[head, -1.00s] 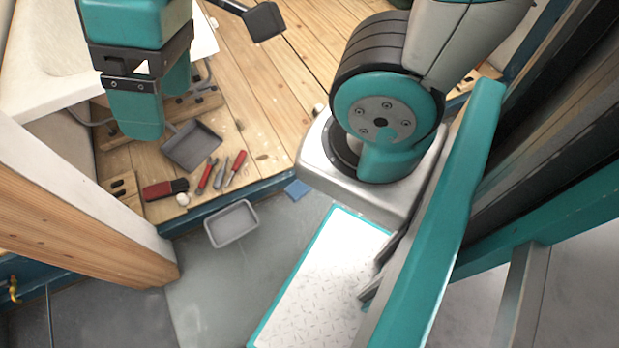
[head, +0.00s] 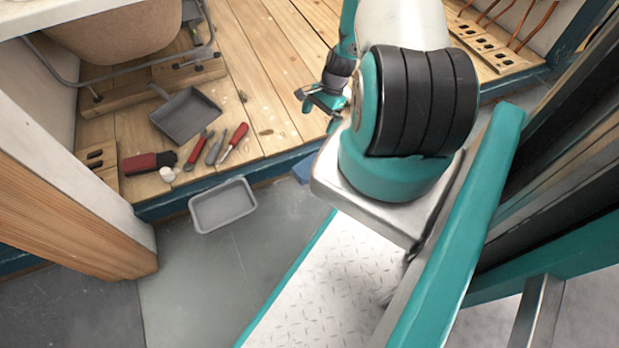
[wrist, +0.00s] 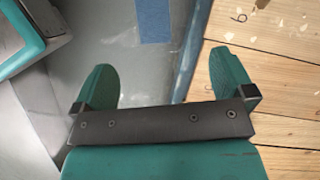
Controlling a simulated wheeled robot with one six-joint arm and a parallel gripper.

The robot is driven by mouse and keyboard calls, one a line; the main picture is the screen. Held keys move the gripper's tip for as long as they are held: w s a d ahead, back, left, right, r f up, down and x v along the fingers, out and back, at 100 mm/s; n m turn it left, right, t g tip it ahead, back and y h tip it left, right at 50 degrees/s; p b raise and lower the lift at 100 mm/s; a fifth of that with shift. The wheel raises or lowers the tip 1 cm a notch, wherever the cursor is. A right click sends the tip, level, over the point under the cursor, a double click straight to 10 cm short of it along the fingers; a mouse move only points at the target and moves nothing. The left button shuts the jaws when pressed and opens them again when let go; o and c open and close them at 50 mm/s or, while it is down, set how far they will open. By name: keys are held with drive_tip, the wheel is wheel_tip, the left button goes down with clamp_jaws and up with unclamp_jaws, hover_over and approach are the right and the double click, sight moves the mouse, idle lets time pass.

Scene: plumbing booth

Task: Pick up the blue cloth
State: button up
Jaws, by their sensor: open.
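The blue cloth (wrist: 154,20) lies flat on the grey floor at the top of the wrist view, cut off by the frame edge. In the head view only a small part of the cloth (head: 302,170) shows, beside the wooden deck's edge and partly hidden by my arm's base. My gripper (wrist: 164,60) is open and empty, with its two teal fingers wide apart. The cloth shows beyond the fingertips, not touching them. In the head view my gripper (head: 320,100) hangs over the deck near its edge, partly hidden by my arm.
The raised wooden deck (head: 262,90) has a blue front edge. On it are a grey dustpan (head: 186,115), red-handled tools (head: 233,140) and a red and black tool (head: 148,163). A grey tray (head: 223,206) stands on the floor. A wooden post (head: 70,210) stands at the left.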

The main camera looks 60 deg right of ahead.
drive_tip(key=shift+m, duration=0.4)
drive_tip(key=b+x, duration=0.2)
drive_tip(key=x, duration=0.2)
drive_tip(key=s+d+b+x, duration=0.1)
drive_tip(key=b+x, duration=0.1)
drive_tip(key=x, duration=0.3)
drive_tip(key=s+b+x, duration=0.1)
drive_tip(key=b+x, duration=0.1)
drive_tip(key=x, duration=0.3)
drive_tip(key=shift+d+f+b, duration=0.2)
drive_tip(key=shift+f+b, duration=0.1)
drive_tip(key=b+x, duration=0.4)
drive_tip(key=x, duration=0.2)
drive_tip(key=shift+s+d+f+b, duration=0.1)
drive_tip(key=shift+d+f+b, duration=0.05)
drive_tip(key=shift+b, duration=0.25)
drive_tip(key=c, duration=0.9)
